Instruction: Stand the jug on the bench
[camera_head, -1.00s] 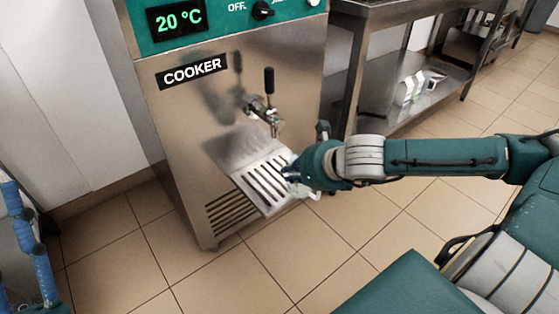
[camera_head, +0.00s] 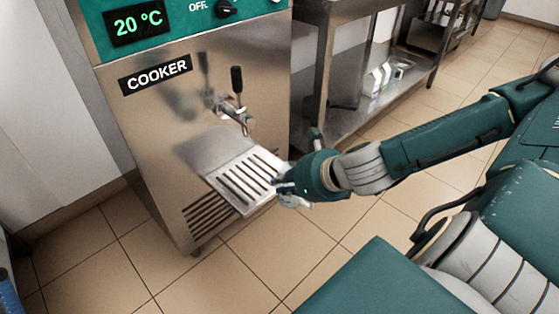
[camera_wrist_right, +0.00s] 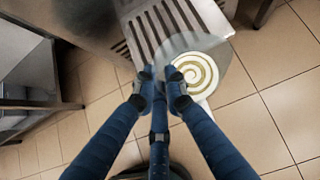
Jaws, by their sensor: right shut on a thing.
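My right gripper (camera_head: 284,186) is shut on the jug at the front right corner of the cooker's slotted drip tray (camera_head: 248,178). In the right wrist view, the jug (camera_wrist_right: 224,84) is a clear round vessel seen from above, with a cream and tan spiral inside. The fingertips (camera_wrist_right: 162,86) meet at its left side. In the head view the gripper hides most of the jug; a pale part shows below the fingers. I cannot tell whether it touches the tray. A blue sliver at the far left edge may be my left gripper (camera_head: 8,292).
The cooker (camera_head: 160,120) has a tap (camera_head: 232,112) with a black handle above the tray. A steel bench with a lower shelf (camera_head: 350,125) stands right of it, cartons (camera_head: 378,80) on the shelf. Tiled floor in front is free.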

